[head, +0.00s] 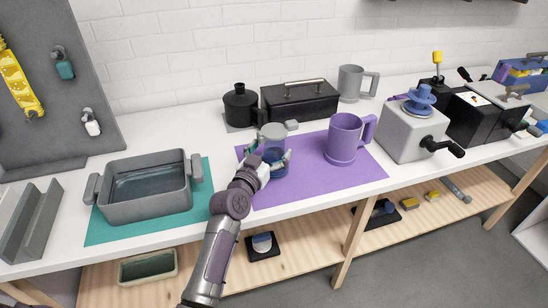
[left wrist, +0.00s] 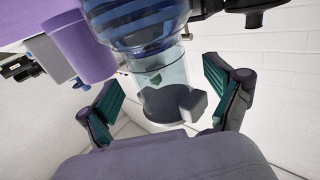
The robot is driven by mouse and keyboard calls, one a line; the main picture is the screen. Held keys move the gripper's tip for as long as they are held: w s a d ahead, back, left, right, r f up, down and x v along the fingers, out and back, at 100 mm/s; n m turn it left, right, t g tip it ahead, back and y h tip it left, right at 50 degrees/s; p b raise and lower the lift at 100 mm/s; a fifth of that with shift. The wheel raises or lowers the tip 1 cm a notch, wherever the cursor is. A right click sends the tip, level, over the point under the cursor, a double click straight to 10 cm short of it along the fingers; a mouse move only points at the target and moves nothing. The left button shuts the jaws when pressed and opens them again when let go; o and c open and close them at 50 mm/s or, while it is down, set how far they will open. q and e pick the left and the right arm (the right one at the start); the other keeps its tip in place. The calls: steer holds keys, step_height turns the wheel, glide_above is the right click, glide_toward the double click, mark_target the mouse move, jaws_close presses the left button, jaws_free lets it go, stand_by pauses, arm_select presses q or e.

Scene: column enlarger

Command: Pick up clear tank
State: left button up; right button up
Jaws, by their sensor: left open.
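The clear tank (head: 272,143) is a see-through cylinder with a grey top and a side knob. It sits over a blue ribbed base (head: 276,168) on the purple mat. In the left wrist view the tank (left wrist: 163,80) shows upside down, with the blue base (left wrist: 135,22) above it. My left gripper (head: 269,161) is open, reaching in from the front. Its green-padded fingers (left wrist: 160,98) stand on either side of the tank, with visible gaps to it. The gripper and wrist partly hide the base in the head view. My right gripper is out of view.
A purple mug (head: 342,140) stands to the right on the purple mat (head: 320,181). Behind are a black jar (head: 240,106), a black box (head: 300,101) and a grey mug (head: 352,83). A grey basin (head: 145,192) stands left; a grey crank machine (head: 405,137) stands right.

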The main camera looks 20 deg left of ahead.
arm_select(q)
steer(key=w, duration=0.2)
steer(key=shift+w+d+f, duration=0.15)
steer(key=shift+w, duration=0.15)
steer(key=shift+s, duration=0.1)
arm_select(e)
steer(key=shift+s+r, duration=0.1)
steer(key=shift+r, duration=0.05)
arm_select(q)
steer(key=c, duration=1.6)
steer(key=shift+r, duration=0.2)
jaws_close()
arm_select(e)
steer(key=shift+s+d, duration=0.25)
